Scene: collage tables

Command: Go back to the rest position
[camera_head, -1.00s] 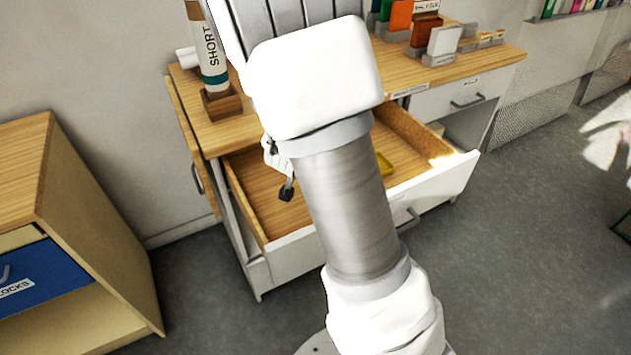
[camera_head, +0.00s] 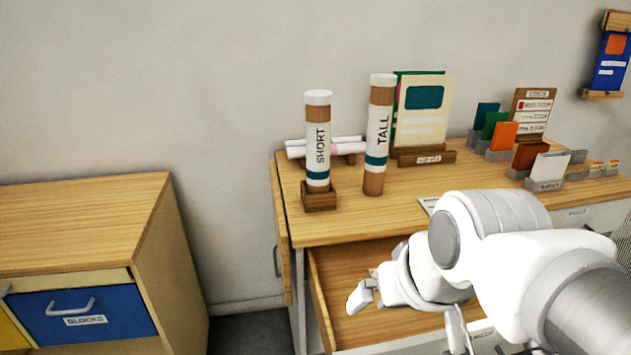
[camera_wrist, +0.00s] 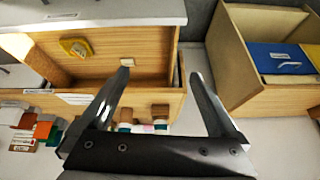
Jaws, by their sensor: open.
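My gripper (camera_wrist: 161,82) is open in the wrist view, its two dark fingers spread wide with nothing between them. In the head view my white arm reaches in from the lower right, and its hand end hangs over the open wooden drawer (camera_head: 350,262) of the desk. The wrist view shows the drawer (camera_wrist: 105,88) upside down beyond the fingers, with a yellow item (camera_wrist: 76,47) and a small pale piece (camera_wrist: 127,62) in it. My fingers look apart from these. My arm hides part of the drawer in the head view.
On the desk (camera_head: 345,215) stand a SHORT tube (camera_head: 318,145) in a wooden holder, a TALL tube (camera_head: 379,140), a board (camera_head: 428,110) on a stand and several coloured cards (camera_head: 505,135). A cabinet with a blue BLOCKS drawer (camera_head: 85,318) stands left. Floor shows between them.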

